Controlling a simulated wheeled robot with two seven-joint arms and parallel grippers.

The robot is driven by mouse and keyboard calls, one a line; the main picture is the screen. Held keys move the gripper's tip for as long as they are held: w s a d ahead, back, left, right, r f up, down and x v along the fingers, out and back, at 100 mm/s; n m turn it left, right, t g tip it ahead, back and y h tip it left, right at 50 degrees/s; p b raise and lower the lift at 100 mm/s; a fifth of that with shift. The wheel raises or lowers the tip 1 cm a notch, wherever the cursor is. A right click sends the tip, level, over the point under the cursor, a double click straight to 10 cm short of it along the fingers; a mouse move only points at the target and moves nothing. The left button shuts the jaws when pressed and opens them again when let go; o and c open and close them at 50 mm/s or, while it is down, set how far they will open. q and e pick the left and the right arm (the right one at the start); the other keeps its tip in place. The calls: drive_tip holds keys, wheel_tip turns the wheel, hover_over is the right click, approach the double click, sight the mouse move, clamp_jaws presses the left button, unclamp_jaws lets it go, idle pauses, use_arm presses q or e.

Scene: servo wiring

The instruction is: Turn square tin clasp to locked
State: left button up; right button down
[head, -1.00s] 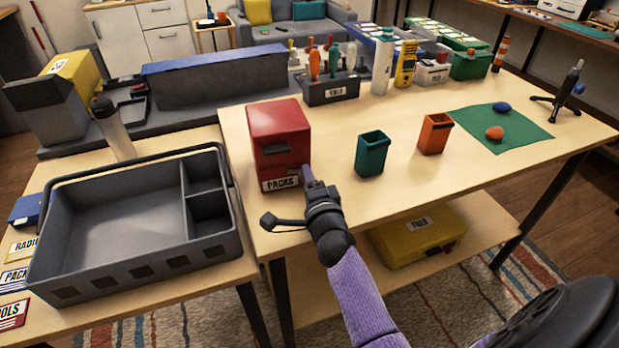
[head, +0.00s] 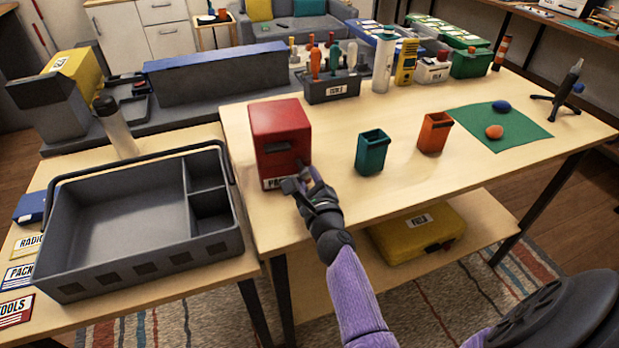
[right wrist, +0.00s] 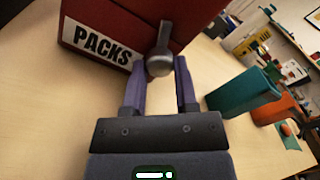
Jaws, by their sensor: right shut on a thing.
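The square tin is a red box (head: 279,128) with a dark slot in its front, standing on the light wooden table; its PACKS label also shows on the tin in the right wrist view (right wrist: 105,47). The clasp (right wrist: 159,62) is a grey round-ended lever on the tin's front near the label. My right gripper (head: 306,170) is at the tin's lower front right corner, its wrist rolled. In the head view the gripper hides the clasp and part of the label. My left gripper is out of view.
A teal bin (head: 371,152) and an orange bin (head: 434,132) stand right of the tin. A grey tray (head: 120,225) is on the left table. A tool holder (head: 332,86) stands behind. Bare table lies between the tin and the teal bin.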

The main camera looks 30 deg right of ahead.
drive_tip(key=m, duration=0.4)
drive_tip(key=shift+a+r, duration=0.1)
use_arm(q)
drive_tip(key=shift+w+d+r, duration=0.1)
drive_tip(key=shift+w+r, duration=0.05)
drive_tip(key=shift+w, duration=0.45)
use_arm(e)
drive_tip(key=shift+m, duration=0.3)
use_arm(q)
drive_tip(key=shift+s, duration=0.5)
use_arm(e)
drive_tip(key=shift+w+r, duration=0.1)
